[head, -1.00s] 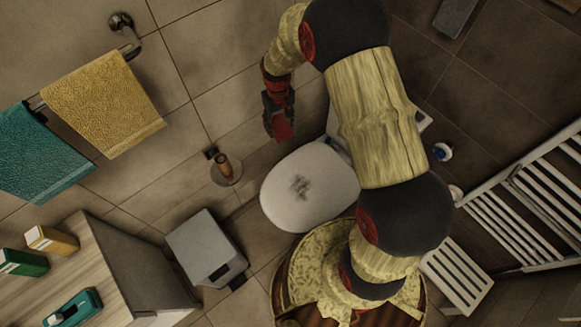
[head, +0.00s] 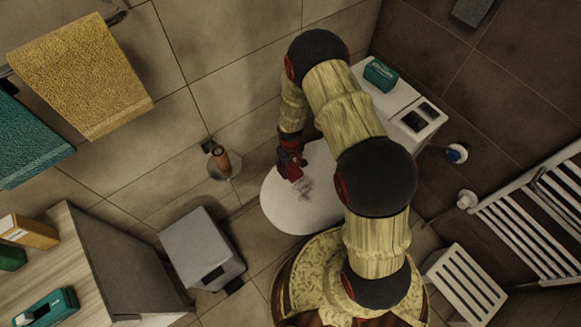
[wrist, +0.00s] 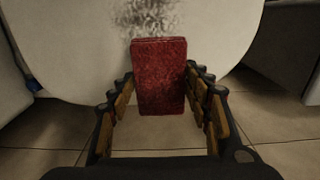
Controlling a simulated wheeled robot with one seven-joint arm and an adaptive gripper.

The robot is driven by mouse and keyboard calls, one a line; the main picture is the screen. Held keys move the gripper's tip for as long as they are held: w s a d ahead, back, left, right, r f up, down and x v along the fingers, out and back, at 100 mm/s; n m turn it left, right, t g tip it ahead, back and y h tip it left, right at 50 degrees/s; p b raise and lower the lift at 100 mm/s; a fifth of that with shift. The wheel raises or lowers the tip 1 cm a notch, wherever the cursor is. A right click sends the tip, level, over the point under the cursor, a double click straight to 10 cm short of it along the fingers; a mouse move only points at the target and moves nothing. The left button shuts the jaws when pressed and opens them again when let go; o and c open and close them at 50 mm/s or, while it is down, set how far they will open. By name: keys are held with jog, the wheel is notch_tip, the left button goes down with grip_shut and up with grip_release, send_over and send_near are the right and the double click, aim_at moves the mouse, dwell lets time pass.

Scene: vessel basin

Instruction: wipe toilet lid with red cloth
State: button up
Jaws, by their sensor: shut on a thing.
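The white toilet lid (head: 290,212) is shut and lies flat below my arm, with a dark grey smudge (head: 305,188) near its middle. The lid (wrist: 70,75) and smudge (wrist: 145,16) also show in the wrist view. My gripper (head: 292,170) is over the lid, just left of the smudge in the head view. It is shut on the folded red cloth (wrist: 158,78), which sits between its fingers. The cloth's far end is close to the smudge. I cannot tell whether the cloth touches the lid.
A teal box (head: 381,75) stands on the white cistern (head: 398,100) behind the lid. A brush holder (head: 222,161) is on the wall to the left. A grey bin (head: 203,250) stands left of the toilet, and a white slatted stool (head: 466,287) at the right.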

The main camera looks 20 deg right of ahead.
aim_at(309, 200)
jog(key=shift+f+b, duration=1.65)
jog(key=shift+f, duration=0.95)
jog(key=shift+f+b, duration=0.65)
jog(key=shift+f, duration=0.35)
